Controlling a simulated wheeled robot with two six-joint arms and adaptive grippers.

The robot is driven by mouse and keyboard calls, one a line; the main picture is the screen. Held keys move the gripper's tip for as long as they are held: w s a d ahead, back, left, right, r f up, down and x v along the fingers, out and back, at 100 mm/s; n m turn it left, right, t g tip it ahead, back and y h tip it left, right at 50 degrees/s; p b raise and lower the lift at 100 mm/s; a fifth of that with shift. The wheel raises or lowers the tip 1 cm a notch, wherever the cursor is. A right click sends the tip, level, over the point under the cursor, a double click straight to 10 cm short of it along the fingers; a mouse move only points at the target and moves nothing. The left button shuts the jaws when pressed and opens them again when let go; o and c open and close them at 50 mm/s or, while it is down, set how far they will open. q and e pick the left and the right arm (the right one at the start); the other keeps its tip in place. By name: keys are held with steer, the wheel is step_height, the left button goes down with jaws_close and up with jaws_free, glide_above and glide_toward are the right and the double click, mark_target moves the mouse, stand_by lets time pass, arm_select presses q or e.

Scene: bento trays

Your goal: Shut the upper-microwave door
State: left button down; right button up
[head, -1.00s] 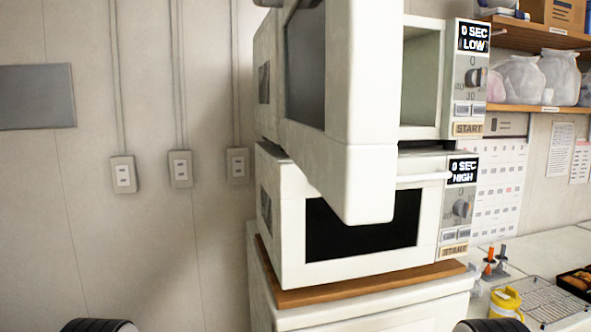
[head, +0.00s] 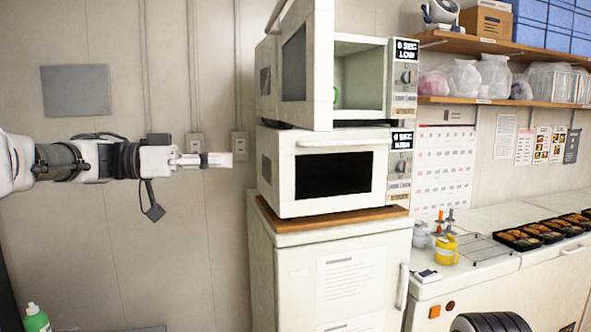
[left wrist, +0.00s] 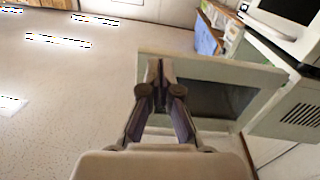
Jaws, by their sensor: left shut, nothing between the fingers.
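The upper microwave (head: 403,105) stands on top of the lower microwave (head: 286,175). Its door (head: 320,70) is swung wide open on the left side, its edge toward me, and the pale cavity shows. My left gripper (head: 228,160) comes in from the left, shut and empty, apart from the door, to its left and below its window. In the left wrist view the closed fingers (left wrist: 160,85) overlap an open door frame with a dark window (left wrist: 220,100); I cannot tell contact there. My right gripper is not in view.
The lower microwave's door is shut, with a bar handle (head: 340,143). Both stand on a wooden board (head: 330,219) over a white cabinet (head: 350,275). A counter with food trays (head: 518,240) and shelves (head: 500,101) lie right.

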arm_select(q)
step_height(320, 180, up, 6)
steer(key=s+m, duration=0.1)
steer(key=s, duration=0.1)
steer(key=p, duration=0.2)
glide_toward(309, 126)
steer(key=d, duration=0.2)
steer(key=w+d+p, duration=0.1)
steer(key=d, duration=0.3)
steer(key=shift+w+f+p, duration=0.2)
steer(key=shift+w+p, duration=0.05)
steer(key=shift+p, duration=0.05)
steer(key=shift+d, duration=0.4)
steer(key=shift+s+d, duration=0.2)
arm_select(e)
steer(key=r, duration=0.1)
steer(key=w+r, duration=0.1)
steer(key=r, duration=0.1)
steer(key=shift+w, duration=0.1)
arm_select(q)
steer(key=shift+w+a+f, duration=0.1)
steer(key=shift+w, duration=0.05)
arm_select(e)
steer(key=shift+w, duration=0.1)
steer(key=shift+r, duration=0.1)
